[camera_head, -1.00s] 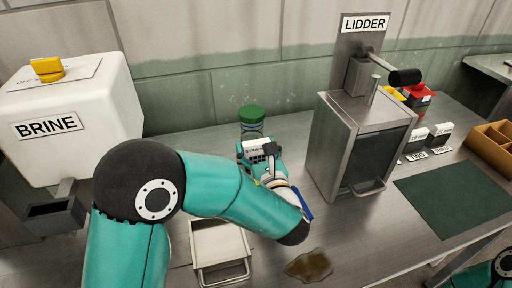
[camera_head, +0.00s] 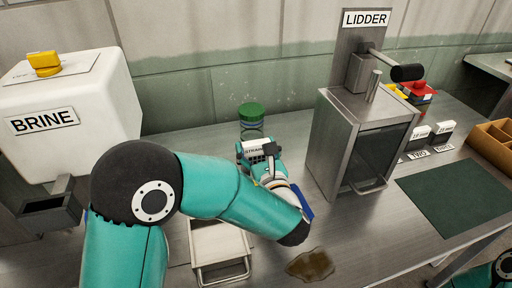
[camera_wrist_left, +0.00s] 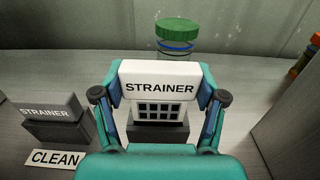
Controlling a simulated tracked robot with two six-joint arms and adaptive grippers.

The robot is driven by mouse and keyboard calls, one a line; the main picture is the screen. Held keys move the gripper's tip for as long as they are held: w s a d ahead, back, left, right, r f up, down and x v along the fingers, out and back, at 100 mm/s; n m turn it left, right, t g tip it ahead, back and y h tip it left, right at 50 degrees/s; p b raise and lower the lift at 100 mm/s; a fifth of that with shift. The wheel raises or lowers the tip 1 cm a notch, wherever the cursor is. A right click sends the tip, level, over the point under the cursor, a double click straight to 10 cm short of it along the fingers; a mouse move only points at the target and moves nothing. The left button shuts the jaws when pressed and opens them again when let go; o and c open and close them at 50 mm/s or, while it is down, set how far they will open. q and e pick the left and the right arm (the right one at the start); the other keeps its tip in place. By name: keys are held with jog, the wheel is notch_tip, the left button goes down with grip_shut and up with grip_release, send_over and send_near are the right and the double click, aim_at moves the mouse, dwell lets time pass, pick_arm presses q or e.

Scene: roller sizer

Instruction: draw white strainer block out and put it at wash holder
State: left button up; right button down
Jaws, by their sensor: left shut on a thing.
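The white strainer block (camera_wrist_left: 160,72) has a STRAINER label and a dark grid of openings below it. In the left wrist view it stands upright between the fingers of my left gripper (camera_wrist_left: 160,92), which is shut on it. A dark base (camera_wrist_left: 158,133) shows under the block; I cannot tell whether they touch. In the head view the block (camera_head: 254,148) is small and partly covered by my left gripper (camera_head: 262,158). A grey strainer block (camera_wrist_left: 50,106) sits in a dark holder at left, behind a CLEAN label (camera_wrist_left: 55,158). I cannot make out a wash label. My right gripper is out of view.
A jar with a green lid (camera_head: 251,112) stands just behind the block. The steel lidder (camera_head: 345,150) stands to the right, the BRINE tank (camera_head: 75,110) to the left. A metal tray (camera_head: 216,243) and a brown puddle (camera_head: 311,265) lie in front.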

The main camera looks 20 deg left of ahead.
aim_at(256, 160)
pick_arm(q)
jog(key=shift+f+b, duration=1.9)
jog(key=shift+f, duration=0.2)
jog(key=o, duration=1.2)
jog(key=shift+r, duration=0.1)
notch_tip(256, 160, up, 10)
jog(key=shift+f, duration=0.1)
jog(key=shift+s, duration=0.1)
